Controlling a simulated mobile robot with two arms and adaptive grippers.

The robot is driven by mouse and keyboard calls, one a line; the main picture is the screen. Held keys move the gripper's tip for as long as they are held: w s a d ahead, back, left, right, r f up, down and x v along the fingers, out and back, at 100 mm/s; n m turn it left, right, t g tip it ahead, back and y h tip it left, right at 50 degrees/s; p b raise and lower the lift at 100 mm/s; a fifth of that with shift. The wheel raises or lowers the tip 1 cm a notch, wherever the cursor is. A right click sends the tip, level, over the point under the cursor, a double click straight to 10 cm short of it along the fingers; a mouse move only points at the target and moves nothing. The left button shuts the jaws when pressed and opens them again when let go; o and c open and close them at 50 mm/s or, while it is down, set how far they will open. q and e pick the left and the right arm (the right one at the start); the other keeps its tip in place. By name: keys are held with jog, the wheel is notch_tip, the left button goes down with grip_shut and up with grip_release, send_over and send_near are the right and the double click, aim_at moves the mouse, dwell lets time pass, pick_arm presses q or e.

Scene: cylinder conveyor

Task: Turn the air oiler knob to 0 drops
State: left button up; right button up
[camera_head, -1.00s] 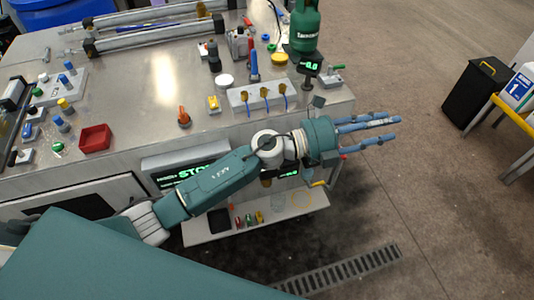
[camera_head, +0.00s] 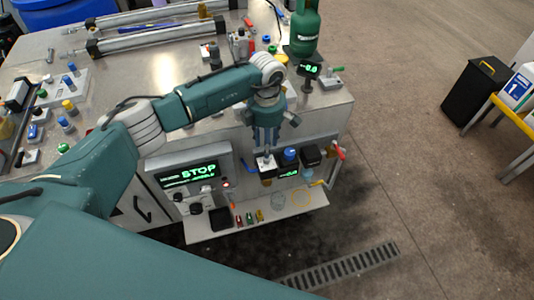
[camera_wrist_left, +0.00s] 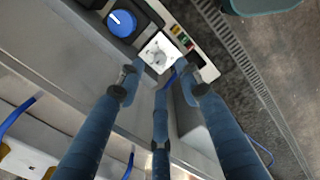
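A row of air units hangs on the bench's front face. In the head view it has a white square-topped unit (camera_head: 265,163), a blue knob (camera_head: 289,155) and a black unit (camera_head: 311,155). I cannot tell for certain which one is the oiler. My left gripper (camera_head: 267,146) points down just above the white-topped unit, its fingers spread and empty. In the left wrist view the white top with a grey knob (camera_wrist_left: 159,54) lies just beyond the fingertips (camera_wrist_left: 158,78). The blue knob (camera_wrist_left: 122,22) with a white mark is beside it. My right gripper is not in view.
A green STOP display (camera_head: 192,175) is left of the units. A red-handled valve (camera_head: 338,149) is at their right. A low shelf (camera_head: 290,212) below holds small coloured items. A green gas bottle (camera_head: 304,28) stands on the bench top (camera_head: 130,65).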

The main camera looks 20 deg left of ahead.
pick_arm(q)
notch_tip(320, 180, down, 7)
jog(key=shift+r+p, duration=0.1)
jog(key=shift+p, duration=0.5)
grip_shut()
